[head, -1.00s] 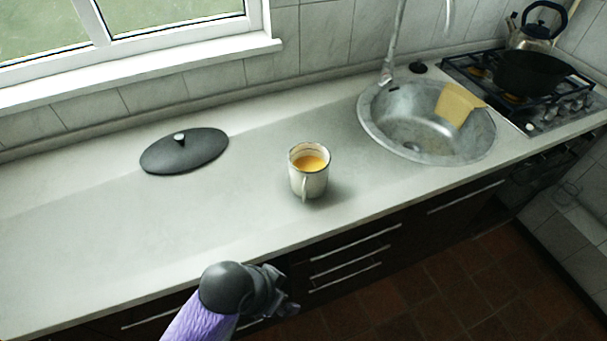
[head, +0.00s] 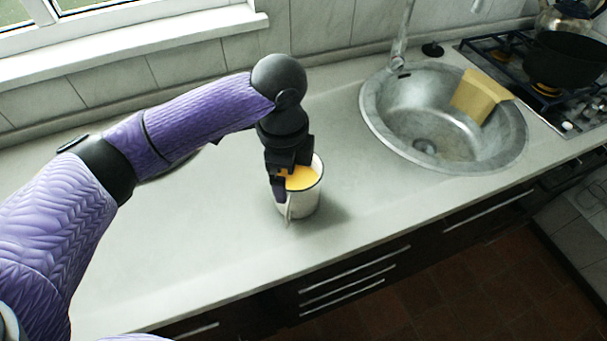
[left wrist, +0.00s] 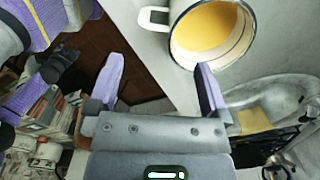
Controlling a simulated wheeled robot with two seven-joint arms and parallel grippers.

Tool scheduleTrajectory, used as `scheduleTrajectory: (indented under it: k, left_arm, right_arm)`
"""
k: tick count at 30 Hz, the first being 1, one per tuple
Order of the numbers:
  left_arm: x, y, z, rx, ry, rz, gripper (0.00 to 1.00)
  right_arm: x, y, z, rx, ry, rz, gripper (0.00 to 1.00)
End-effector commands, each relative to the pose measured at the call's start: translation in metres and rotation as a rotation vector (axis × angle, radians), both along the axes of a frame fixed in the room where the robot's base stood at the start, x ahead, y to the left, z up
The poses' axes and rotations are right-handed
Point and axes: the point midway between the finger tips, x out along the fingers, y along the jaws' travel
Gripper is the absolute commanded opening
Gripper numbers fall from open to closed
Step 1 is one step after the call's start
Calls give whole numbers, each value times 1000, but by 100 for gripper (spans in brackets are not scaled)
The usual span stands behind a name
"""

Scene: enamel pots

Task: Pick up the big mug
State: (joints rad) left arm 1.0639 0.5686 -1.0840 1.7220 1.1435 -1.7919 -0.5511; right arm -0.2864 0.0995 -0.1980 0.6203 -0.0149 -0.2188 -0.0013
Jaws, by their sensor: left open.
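The big mug (head: 308,200) is white with a dark rim and stands upright on the counter, holding an orange-yellow drink. Its handle (head: 289,207) points toward the front edge. My left gripper (head: 283,184) points down at the mug's left side, with its fingers partly hiding the rim. In the left wrist view the gripper (left wrist: 158,88) is open with nothing between its fingers. There the mug (left wrist: 213,32) lies beyond the right finger, which overlaps its rim; I cannot tell whether they touch. The handle (left wrist: 152,18) shows left of the mug. My right gripper is not in view.
A round metal sink (head: 375,125) with a yellow cloth or sponge (head: 480,95) is right of the mug. A stove with a black pot (head: 568,60) and a kettle (head: 565,20) stands at the far right. The counter (head: 200,235) is clear in front of my arm.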

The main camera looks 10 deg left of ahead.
Motion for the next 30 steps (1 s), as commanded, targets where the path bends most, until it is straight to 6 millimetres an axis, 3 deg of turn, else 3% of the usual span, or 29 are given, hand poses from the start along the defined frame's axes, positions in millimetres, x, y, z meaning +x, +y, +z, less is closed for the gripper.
scheduleTrajectory:
  k: [5, 9, 18, 24, 30]
  left_arm:
    - [1, 1, -21, 4, 4, 0, 100]
    - [0, 1, -49, 2, 3, -1, 100]
    - [-3, 0, -101, 2, 2, 0, 100]
    - [-2, 0, -100, 2, -2, -1, 100]
    - [-2, 0, -100, 2, -2, -1, 58]
  right_arm:
    - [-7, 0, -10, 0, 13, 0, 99]
    - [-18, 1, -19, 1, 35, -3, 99]
    - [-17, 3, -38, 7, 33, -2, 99]
    - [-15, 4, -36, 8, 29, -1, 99]
    - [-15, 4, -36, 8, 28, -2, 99]
